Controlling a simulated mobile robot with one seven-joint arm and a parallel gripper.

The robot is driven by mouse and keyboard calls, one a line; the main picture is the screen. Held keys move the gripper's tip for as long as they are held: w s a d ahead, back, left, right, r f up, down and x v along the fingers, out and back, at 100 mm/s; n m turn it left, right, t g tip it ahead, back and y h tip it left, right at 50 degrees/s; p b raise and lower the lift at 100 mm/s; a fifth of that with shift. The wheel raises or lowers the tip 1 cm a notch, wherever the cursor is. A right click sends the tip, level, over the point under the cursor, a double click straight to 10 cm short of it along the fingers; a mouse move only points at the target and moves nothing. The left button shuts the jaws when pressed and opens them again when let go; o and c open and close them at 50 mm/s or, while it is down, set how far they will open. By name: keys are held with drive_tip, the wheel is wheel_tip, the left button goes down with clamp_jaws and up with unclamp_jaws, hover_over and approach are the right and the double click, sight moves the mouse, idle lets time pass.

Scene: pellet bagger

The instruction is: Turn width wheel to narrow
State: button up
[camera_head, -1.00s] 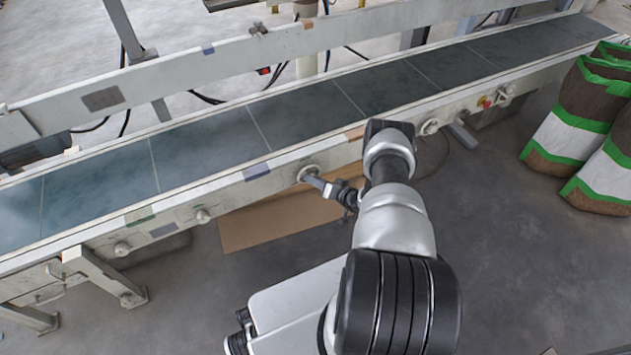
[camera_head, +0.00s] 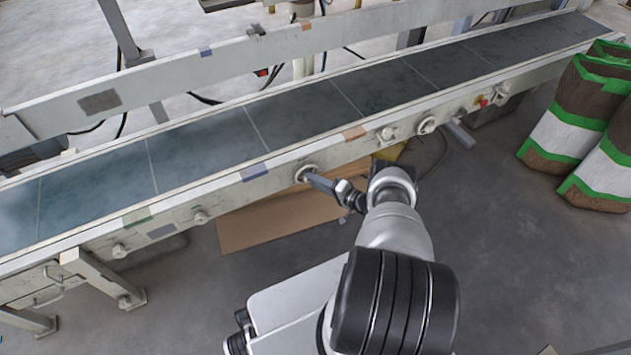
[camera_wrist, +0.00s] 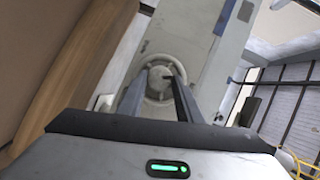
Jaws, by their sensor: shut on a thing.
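The wheel (camera_head: 305,174) is a small pale round handwheel on the near side of the conveyor frame, just below the belt. It also shows in the wrist view (camera_wrist: 159,72) as a ring with a hub, straight ahead of my gripper. My gripper (camera_head: 312,177) reaches it from the lower right. In the wrist view, the two dark fingers of my gripper (camera_wrist: 158,84) stand on either side of the hub and are shut on the wheel. The fingers hide part of the rim. I cannot read any width marking.
The conveyor belt (camera_head: 195,146) runs along the frame behind the wheel. Other knobs (camera_head: 426,125) sit along the same side. A cardboard sheet (camera_head: 270,222) lies on the floor below. Filled bags (camera_head: 577,117) stand at the right.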

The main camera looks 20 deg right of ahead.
drive_tip(key=shift+w, duration=0.1)
idle(0.3)
drive_tip(key=o, duration=1)
drive_tip(key=shift+s, duration=0.2)
